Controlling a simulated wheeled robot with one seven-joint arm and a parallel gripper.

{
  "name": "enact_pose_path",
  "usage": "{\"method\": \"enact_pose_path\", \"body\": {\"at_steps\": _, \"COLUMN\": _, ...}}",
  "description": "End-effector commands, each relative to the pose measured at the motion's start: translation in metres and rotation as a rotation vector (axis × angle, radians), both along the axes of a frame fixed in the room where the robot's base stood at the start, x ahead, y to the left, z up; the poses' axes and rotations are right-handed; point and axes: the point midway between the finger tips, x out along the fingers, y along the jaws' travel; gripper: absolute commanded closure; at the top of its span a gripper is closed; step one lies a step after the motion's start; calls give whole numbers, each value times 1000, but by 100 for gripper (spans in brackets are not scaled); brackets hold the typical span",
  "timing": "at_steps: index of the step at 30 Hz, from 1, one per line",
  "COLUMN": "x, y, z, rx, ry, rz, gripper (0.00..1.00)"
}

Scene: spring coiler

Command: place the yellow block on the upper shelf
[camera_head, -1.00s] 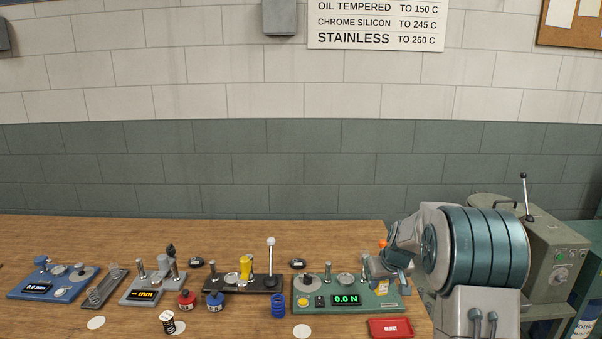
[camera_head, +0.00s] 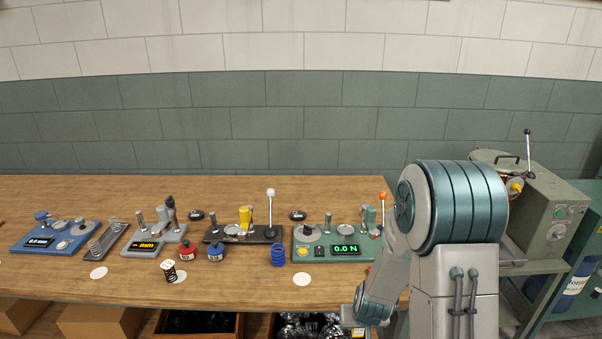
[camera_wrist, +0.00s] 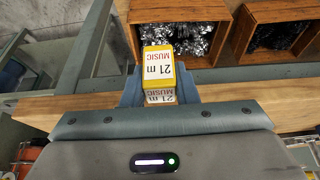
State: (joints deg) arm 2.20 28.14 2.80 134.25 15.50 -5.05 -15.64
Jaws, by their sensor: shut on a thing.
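The yellow block (camera_wrist: 158,68), with a white label reading "21 m MUSIC", sits between the two fingers of my gripper (camera_wrist: 158,90) in the wrist view. The fingers are shut on its sides, and it is off any surface as far as I can tell. In the head view my arm reaches down at the front right of the bench, and the gripper's fingers are not clear there. I cannot make out an upper shelf with certainty. A wooden board (camera_wrist: 265,103) runs behind the gripper in the wrist view.
The wooden bench (camera_head: 60,195) carries gauges, bottles and springs. Open crates of metal scrap (camera_wrist: 180,40) lie below its front, beside cardboard boxes (camera_head: 98,320). A green machine (camera_head: 550,220) on a metal stand is at the right.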

Motion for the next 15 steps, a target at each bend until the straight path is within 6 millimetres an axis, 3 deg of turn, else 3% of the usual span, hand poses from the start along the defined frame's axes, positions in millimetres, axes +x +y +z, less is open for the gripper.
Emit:
{"method": "enact_pose_path", "body": {"at_steps": 1, "x": 0, "y": 0, "z": -19, "rx": 0, "ry": 0, "rz": 0, "gripper": 95}}
{"method": "enact_pose_path", "body": {"at_steps": 6, "x": 0, "y": 0, "z": -45, "rx": 0, "ry": 0, "rz": 1, "gripper": 95}}
{"method": "enact_pose_path", "body": {"at_steps": 15, "x": 1, "y": 0, "z": -58, "rx": -1, "ry": 0, "rz": 3, "gripper": 95}}
